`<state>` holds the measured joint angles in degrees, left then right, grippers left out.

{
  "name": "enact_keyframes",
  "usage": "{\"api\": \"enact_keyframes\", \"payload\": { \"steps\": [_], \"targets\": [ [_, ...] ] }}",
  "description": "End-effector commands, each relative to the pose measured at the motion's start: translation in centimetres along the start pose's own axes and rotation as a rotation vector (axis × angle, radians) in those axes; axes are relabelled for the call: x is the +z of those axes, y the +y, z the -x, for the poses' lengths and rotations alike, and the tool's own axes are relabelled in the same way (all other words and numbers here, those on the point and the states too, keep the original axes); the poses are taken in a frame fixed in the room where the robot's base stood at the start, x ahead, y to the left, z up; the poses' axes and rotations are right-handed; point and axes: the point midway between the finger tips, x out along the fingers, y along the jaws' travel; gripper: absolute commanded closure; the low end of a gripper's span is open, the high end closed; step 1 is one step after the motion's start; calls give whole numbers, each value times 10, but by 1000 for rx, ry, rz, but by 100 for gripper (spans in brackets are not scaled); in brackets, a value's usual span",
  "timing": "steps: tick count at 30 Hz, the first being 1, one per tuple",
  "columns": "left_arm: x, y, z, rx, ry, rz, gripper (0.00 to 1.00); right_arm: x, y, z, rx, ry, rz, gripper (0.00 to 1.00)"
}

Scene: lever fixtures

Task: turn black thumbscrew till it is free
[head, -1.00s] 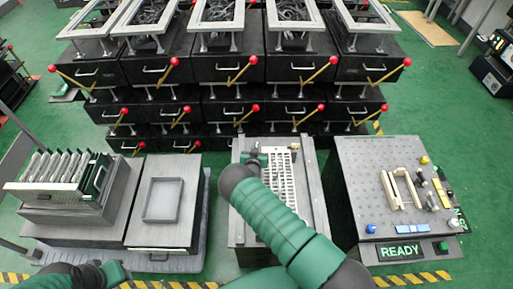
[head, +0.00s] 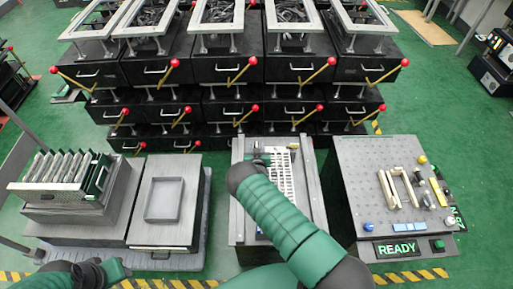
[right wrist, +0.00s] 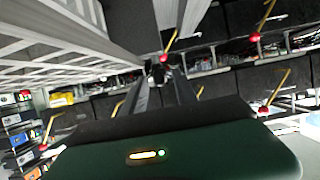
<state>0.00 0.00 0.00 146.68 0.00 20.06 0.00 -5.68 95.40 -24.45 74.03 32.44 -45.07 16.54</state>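My right gripper (head: 262,159) is over the back part of the middle station, beside a white slotted grid (head: 283,180); my own arm covers much of that station. In the right wrist view its two long fingers (right wrist: 161,82) point away from the camera with a gap between them. A small dark thing (right wrist: 157,71) shows at the fingertips. It may be the black thumbscrew, but it is too small to tell whether the fingers grip it. The white grid also shows close on the left of that view (right wrist: 50,55). My left gripper (head: 103,272) is low at the left, away from the stations.
A grey tray (head: 164,199) lies on the station to the left, and a rack of boards (head: 62,171) stands farther left. A perforated bench (head: 360,165) with a READY sign (head: 397,248) stands at the right. Black boxes with red-knobbed levers (head: 233,70) fill the back.

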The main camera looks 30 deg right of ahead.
Motion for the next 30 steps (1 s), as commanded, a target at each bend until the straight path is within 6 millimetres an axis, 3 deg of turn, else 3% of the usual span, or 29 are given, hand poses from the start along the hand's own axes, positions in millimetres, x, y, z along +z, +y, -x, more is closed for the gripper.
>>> {"api": "enact_keyframes", "payload": {
  "steps": [7, 11, 24, 30],
  "targets": [
    [0, 0, 1, 0, 0, 0, 64, 0, 0, 1, 0, 0, 0, 65],
    [-2, 0, 7, 0, 0, 0, 64, -2, 0, 17, 1, -1, 0, 65],
    [-7, 0, 28, 0, 0, 0, 64, 0, -1, 138, 0, -4, 3, 65],
    [-7, 0, 30, 0, 0, 0, 64, 1, -1, 165, 0, -1, 1, 65]
  ]
}}
